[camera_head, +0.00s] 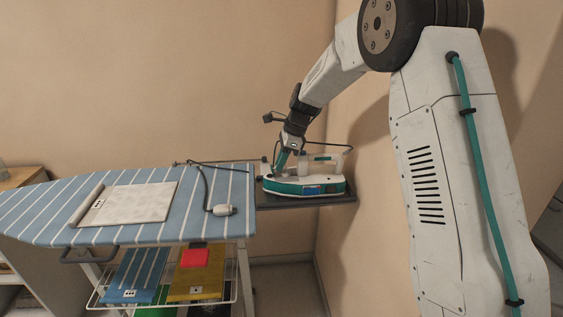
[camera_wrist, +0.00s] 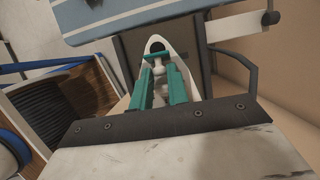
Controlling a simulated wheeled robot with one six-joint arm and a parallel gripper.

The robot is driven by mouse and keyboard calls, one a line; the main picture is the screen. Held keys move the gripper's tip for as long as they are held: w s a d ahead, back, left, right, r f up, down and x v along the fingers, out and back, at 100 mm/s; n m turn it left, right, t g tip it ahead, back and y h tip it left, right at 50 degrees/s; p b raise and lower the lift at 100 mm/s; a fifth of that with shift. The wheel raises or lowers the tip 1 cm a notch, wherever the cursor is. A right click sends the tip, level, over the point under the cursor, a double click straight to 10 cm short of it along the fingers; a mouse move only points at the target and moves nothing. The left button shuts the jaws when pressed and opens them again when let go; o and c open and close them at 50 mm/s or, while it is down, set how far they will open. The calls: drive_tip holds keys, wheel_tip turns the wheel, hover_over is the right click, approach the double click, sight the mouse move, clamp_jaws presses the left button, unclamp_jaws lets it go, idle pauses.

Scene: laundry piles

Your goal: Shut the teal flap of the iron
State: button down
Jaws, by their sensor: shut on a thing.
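The iron (camera_head: 290,188), white with a teal band, stands on a dark rest at the right end of the ironing board. It also shows in the wrist view (camera_wrist: 182,45), with a dark round opening (camera_wrist: 157,47) near its tip. My gripper (camera_head: 278,170) reaches down to the left end of the iron. In the wrist view its teal fingers (camera_wrist: 161,72) are close together beside the opening, shut on a small part there. That part appears to be the flap, but the fingers mostly hide it, and its angle cannot be told.
The blue striped ironing board (camera_head: 50,205) carries a folded pale cloth (camera_head: 135,202) and a cord with a plug (camera_head: 222,210). The dark iron rest (camera_head: 335,200) lies close to the wall. Folded laundry (camera_head: 135,275) sits on a rack below.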

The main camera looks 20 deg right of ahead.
drive_tip(key=h, duration=0.1)
drive_tip(key=a+h, duration=0.2)
drive_tip(key=shift+w+r+g, duration=0.2)
drive_tip(key=shift+r+g, duration=0.05)
drive_tip(key=shift+g, duration=0.05)
drive_tip(key=h, duration=0.1)
drive_tip(key=a+h, duration=0.1)
drive_tip(key=h, duration=0.2)
drive_tip(key=shift+w+a+f+g, duration=0.1)
drive_tip(key=shift+w+a+g, duration=0.1)
drive_tip(key=shift+a+g, duration=0.15)
drive_tip(key=h, duration=0.1)
drive_tip(key=a+g+h, duration=0.1)
drive_tip(key=h, duration=0.1)
drive_tip(key=shift+w+a+f, duration=0.15)
drive_tip(key=shift+f, duration=0.2)
drive_tip(key=shift+w+a+f+g+h, duration=0.1)
drive_tip(key=shift+a+f+g+h, duration=0.15)
drive_tip(key=shift+h, duration=0.75)
drive_tip(key=shift+a+f+g+h, duration=0.1)
drive_tip(key=shift+a+f+h, duration=0.2)
drive_tip(key=shift+h, duration=0.7)
drive_tip(key=c, duration=1.4)
unclamp_jaws()
drive_tip(key=shift+o, duration=0.2)
